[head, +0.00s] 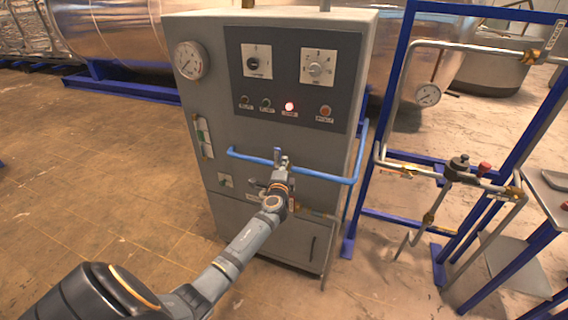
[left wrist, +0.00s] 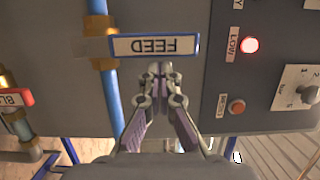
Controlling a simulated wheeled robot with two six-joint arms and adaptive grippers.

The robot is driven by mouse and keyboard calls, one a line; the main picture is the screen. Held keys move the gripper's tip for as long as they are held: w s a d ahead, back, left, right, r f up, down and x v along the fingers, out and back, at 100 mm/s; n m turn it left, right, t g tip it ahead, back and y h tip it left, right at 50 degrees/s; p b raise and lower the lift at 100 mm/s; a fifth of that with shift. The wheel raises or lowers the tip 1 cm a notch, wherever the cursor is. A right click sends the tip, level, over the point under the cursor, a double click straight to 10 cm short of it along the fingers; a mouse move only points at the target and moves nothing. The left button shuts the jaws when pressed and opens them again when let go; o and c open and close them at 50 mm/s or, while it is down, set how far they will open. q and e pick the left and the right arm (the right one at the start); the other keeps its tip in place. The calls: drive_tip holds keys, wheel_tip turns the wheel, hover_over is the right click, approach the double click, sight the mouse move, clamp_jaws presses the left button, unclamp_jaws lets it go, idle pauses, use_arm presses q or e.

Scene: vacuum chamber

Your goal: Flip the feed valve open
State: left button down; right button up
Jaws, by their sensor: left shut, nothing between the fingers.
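The feed valve shows in the left wrist view as a brass body (left wrist: 98,45) on a vertical blue pipe (left wrist: 112,100). A blue-edged plate (left wrist: 155,45) reading FEED, upside down in this view, extends sideways from it across the pipe. My left gripper (left wrist: 160,70) is shut and empty, with its fingertips at the plate's lower edge in the picture; I cannot tell if they touch. In the head view the left gripper (head: 282,158) is at the blue pipe on the cabinet front and hides the valve there. My right gripper is not in view.
The grey cabinet (head: 220,110) carries a gauge (head: 190,60), knobs and a lit red lamp (head: 290,106). Another brass fitting with a red-edged label (left wrist: 16,97) is at the left in the wrist view. A blue frame with pipes (head: 400,60) stands right; open floor (head: 90,180) lies left.

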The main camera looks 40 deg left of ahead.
use_arm(q)
drive_tip(key=shift+s+a+r, duration=0.1)
drive_tip(key=shift+a, duration=0.05)
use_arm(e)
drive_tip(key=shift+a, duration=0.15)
use_arm(q)
drive_tip(key=shift+a+n, duration=0.15)
drive_tip(key=shift+n, duration=0.25)
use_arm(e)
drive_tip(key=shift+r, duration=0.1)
